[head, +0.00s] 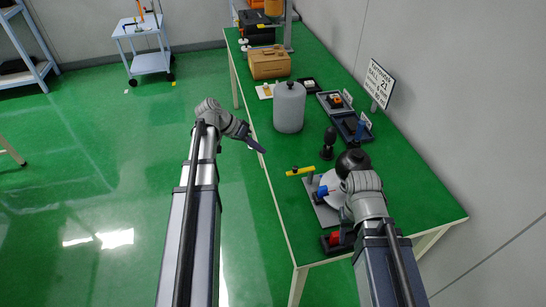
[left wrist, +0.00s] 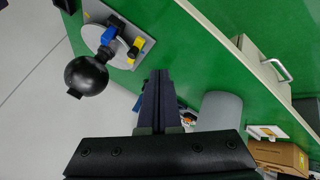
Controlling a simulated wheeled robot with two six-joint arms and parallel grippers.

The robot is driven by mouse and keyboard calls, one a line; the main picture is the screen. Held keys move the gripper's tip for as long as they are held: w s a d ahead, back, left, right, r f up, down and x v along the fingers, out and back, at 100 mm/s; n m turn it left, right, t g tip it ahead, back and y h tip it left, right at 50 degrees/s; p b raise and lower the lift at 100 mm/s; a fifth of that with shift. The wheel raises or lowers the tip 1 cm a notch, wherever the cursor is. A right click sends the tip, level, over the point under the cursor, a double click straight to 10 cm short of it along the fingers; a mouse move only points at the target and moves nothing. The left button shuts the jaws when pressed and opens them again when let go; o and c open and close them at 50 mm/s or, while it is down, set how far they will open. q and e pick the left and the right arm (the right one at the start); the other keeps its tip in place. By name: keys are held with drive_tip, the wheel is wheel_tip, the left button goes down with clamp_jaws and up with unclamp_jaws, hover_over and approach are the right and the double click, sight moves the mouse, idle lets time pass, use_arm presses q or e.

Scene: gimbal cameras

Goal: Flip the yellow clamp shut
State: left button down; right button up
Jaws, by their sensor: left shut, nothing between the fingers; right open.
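The yellow clamp (head: 302,171) sticks out to the left from a grey fixture plate (head: 327,217), its bar roughly level. In the left wrist view the yellow clamp (left wrist: 137,46) sits at the plate's edge, beside a blue clamp part (left wrist: 108,35). A black ball (left wrist: 87,75) stands on the pale round disc and also shows in the head view (head: 352,161). My left gripper (head: 262,150) is shut and empty, left of the yellow clamp and apart from it; its fingers (left wrist: 161,76) point toward the fixture. My right gripper (head: 342,231) is open near the fixture's front right, partly hidden by my wrist.
A grey cylinder (head: 289,107) stands on the green table (head: 265,165) beyond the clamp. A black knobbed tool (head: 328,143), trays (head: 335,103) and a cardboard box (head: 269,62) are farther back. A red part (head: 334,239) lies near the front edge. Open floor is left of the table.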

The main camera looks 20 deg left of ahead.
use_arm(q)
drive_tip(key=w+d+f+b, duration=0.2)
drive_tip(key=d+f+b, duration=0.4)
drive_tip(key=d, duration=0.3)
drive_tip(key=shift+f, duration=0.45)
